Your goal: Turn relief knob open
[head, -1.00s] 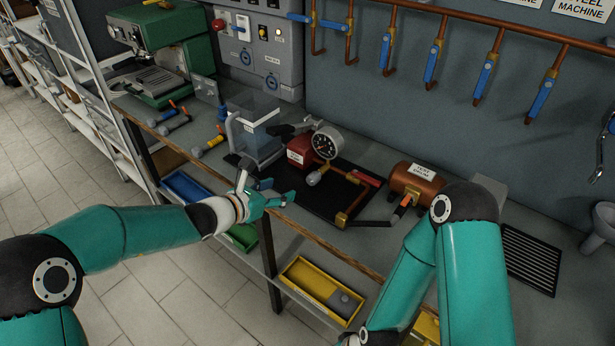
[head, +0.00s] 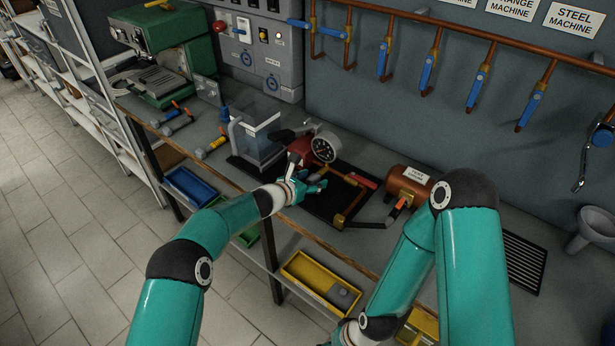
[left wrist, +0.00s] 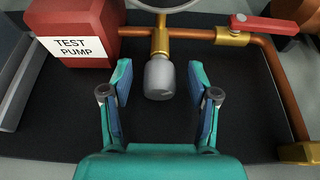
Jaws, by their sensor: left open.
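The grey relief knob (left wrist: 160,78) points toward me on a brass stem in the left wrist view, beside the red box labelled TEST PUMP (left wrist: 75,35). My left gripper (left wrist: 160,92) is open, with one finger on each side of the knob and a gap to both. In the head view my left gripper (head: 312,185) is over the black mat by the pump and largely hides the knob. The round gauge (head: 325,147) stands just above. My right arm reaches down to the bottom edge, and its gripper is out of the picture.
A red-handled valve (left wrist: 275,27) sits on the copper pipe to the right of the knob. A copper drum (head: 409,184) stands further right. A clear tank (head: 257,135) stands to the left. Yellow bin (head: 310,287) is below the bench edge.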

